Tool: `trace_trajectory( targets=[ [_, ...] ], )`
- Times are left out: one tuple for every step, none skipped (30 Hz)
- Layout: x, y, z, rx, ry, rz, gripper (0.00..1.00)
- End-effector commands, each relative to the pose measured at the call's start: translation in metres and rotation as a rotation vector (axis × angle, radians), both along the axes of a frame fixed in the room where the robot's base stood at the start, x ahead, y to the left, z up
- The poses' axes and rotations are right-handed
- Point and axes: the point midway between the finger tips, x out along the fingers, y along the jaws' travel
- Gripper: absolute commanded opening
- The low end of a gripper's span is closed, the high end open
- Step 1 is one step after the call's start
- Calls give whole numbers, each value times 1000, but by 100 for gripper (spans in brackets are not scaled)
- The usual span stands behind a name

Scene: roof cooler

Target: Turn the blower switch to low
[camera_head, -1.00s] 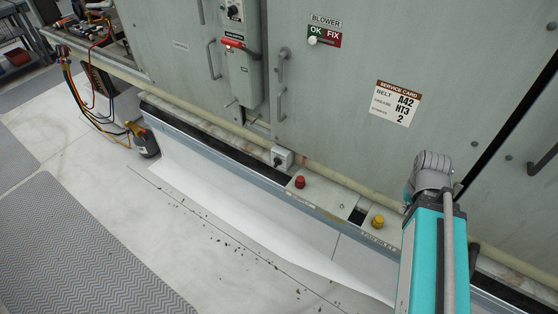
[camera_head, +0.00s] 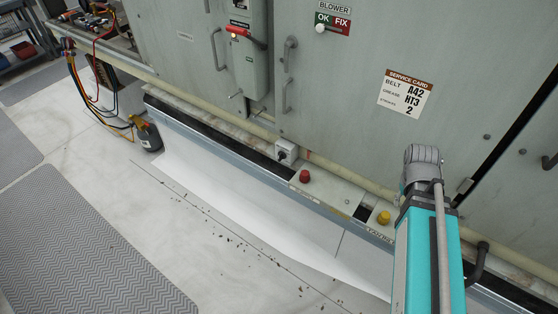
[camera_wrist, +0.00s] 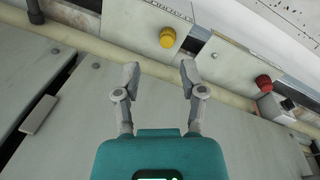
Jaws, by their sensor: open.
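A small grey box with a dark rotary knob (camera_head: 286,152) sits low on the grey cabinet, by the pale pipe. It also shows at the right edge of the wrist view (camera_wrist: 277,106). I cannot read a marking on it or tell its setting, nor confirm that it is the blower switch. My gripper (camera_wrist: 160,73) is open, with nothing between its fingers. In the wrist view it is over the cabinet face near a yellow button (camera_wrist: 167,37), apart from the knob box.
A red button (camera_head: 305,176) and yellow button (camera_head: 384,217) stand on the ledge. A red-handled lever (camera_head: 240,31) and door handles protrude. The floor in front is mostly clear.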

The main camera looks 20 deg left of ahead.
Motion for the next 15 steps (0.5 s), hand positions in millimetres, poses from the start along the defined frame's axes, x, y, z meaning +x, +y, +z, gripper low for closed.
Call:
trace_trajectory(
  targets=[
    [8, 6, -17, -28, -7, 48, 53],
    [12, 9, -22, -48, -11, 79, 53],
    [17, 13, -29, -74, -15, 120, 53],
    [20, 16, -34, -94, -18, 152, 53],
    [24, 20, -38, -114, -20, 184, 53],
    [29, 24, -44, -141, -25, 225, 53],
    [33, 28, -48, -161, -29, 257, 53],
    [36, 31, -53, -182, -32, 290, 53],
    [41, 36, -58, -209, -34, 331, 53],
    [45, 40, -62, -230, -37, 362, 53],
    [48, 44, -66, -251, -38, 394, 53],
    [53, 50, -71, -279, -41, 436, 53],
    [56, 54, -75, -299, -45, 466, 53],
    [60, 58, -79, -321, -46, 498, 53],
    [64, 64, -84, -349, -48, 539, 53]
  ],
)
